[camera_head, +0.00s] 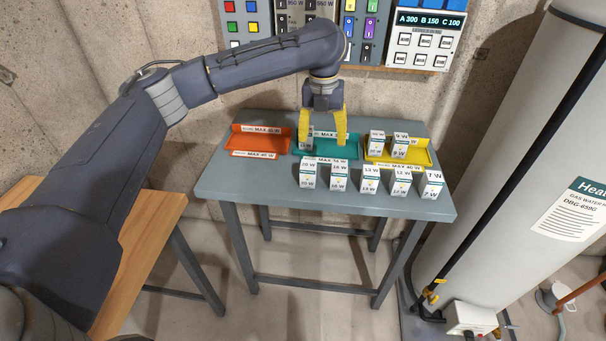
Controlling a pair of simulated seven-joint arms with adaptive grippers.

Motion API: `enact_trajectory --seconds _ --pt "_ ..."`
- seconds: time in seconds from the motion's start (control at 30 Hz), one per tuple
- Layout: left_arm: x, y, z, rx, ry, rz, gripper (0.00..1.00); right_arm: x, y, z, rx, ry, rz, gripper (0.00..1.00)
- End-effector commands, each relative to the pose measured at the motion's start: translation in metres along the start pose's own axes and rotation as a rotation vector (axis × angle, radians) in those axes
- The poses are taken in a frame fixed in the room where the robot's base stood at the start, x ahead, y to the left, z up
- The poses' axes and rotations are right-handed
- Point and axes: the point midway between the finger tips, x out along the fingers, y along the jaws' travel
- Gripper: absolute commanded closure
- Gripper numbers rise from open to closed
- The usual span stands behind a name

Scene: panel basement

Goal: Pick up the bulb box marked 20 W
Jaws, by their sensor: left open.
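The bulb boxes are small, white and teal. The leftmost box of the front row (307,174) stands upright on the grey table and its small print looks like 20 W, though it is hard to read. Beside it stands a box whose print looks like 16 or 18 W (339,177). My left gripper (323,140) has yellow fingers, points down and is open over the teal tray, behind the front row. Another box (305,144) is in the teal tray's left end, partly hidden by the left finger; its marking is unclear. My right gripper is not in view.
The front row continues right with several boxes, ending in a 7 W box (431,184). Behind are an orange tray (237,141), the teal tray (349,153) and a yellow tray (424,157) holding two boxes. Control panels hang above; a tank (510,140) stands right. The table's left front is clear.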

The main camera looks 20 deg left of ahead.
Motion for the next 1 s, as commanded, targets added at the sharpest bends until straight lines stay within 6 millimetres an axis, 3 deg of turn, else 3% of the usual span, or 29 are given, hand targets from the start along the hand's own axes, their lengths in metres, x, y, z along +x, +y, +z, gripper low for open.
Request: enact_trajectory --seconds 0.13,0.3,0.8,1.0 --pt "-0.019 0.022 0.009 -0.03 0.023 0.025 0.33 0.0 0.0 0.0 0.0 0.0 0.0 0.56" --pt "-0.018 0.031 0.011 -0.04 0.039 0.034 0.33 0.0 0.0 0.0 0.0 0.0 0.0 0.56" --pt "0.067 0.033 0.007 -0.04 0.039 0.032 0.33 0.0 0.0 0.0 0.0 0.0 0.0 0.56" --pt "0.089 0.034 0.006 -0.04 0.038 0.033 0.33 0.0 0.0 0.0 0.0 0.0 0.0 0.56"
